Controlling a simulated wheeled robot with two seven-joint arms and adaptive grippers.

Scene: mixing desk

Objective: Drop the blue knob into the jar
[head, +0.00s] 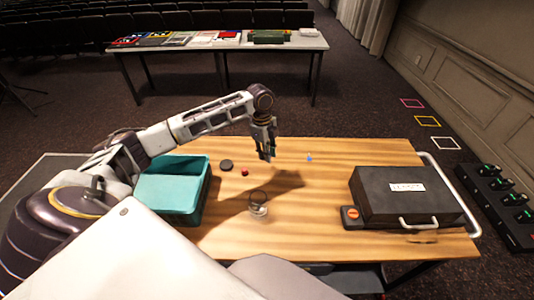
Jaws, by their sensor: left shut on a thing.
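The jar (258,209) is small and clear with a dark ring at its top, and stands on the wooden desk near the front middle. My left gripper (267,158) points down above the desk, behind and slightly right of the jar. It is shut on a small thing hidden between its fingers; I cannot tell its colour. A small blue object (310,158) is on the desk to the right, apart from the gripper; it is too small to tell whether it is a knob. My right gripper is not in view.
A red knob (245,173) and a flat dark disc (226,165) lie left of the gripper. A teal bin (205,192) stands at the left. A black case (385,184) and a small box with an orange button (351,217) are at the right. The desk between is clear.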

